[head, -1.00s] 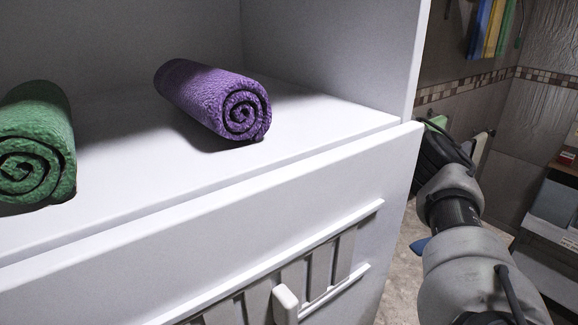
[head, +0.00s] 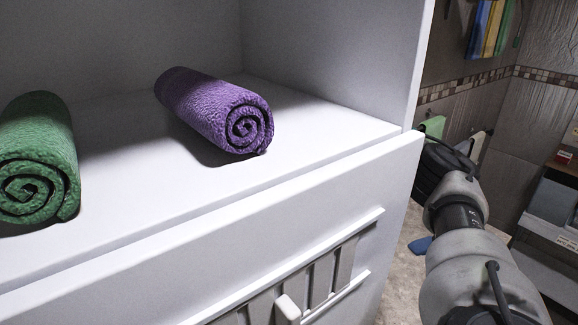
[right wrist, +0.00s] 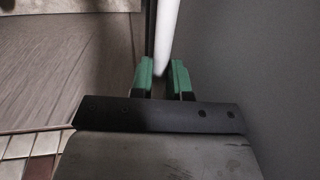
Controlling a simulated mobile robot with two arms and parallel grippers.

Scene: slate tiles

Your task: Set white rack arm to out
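A white bar (right wrist: 168,35), which looks like the white rack arm, comes down from the top of the right wrist view. My right gripper (right wrist: 161,80) has green-padded fingers that stand apart, with the bar's lower end in line with the gap between them. I cannot tell whether the bar is inside the gap or just beyond it, and I see no clear contact. In the head view my right arm reaches past the cabinet's right side, and its fingers are hidden. My left gripper is not in view.
A white cabinet (head: 330,185) fills the left and middle of the head view. A purple rolled towel (head: 205,105) and a green rolled towel (head: 38,150) lie on its shelf. A grey surface (right wrist: 260,70) closes the right wrist view's right side.

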